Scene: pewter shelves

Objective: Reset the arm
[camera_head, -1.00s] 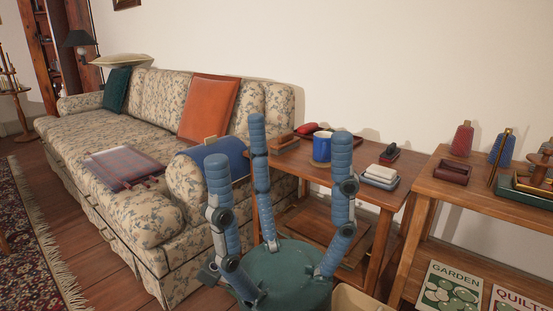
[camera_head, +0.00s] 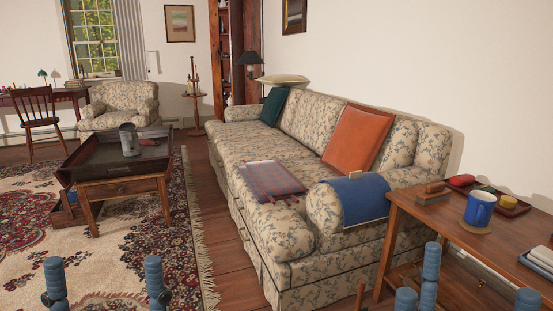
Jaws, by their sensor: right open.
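My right gripper (camera_head: 465,287) is at the bottom right, in front of the wooden side table, with its blue fingertips spread apart. It is open, with nothing seen between the fingers. Its palm and arm are cut off by the frame's lower edge. My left gripper (camera_head: 105,270) shows at the bottom left as two blue fingers standing wide apart over the patterned rug. It looks open and empty; its palm is out of frame.
The side table (camera_head: 398,198) holds a blue mug (camera_head: 480,209) and a tray (camera_head: 515,206). A floral sofa (camera_head: 290,243) fills the middle. A coffee table (camera_head: 122,187) with a pewter tankard (camera_head: 129,140) stands at left. Wooden floor (camera_head: 212,210) is bare between rug (camera_head: 120,270) and sofa.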

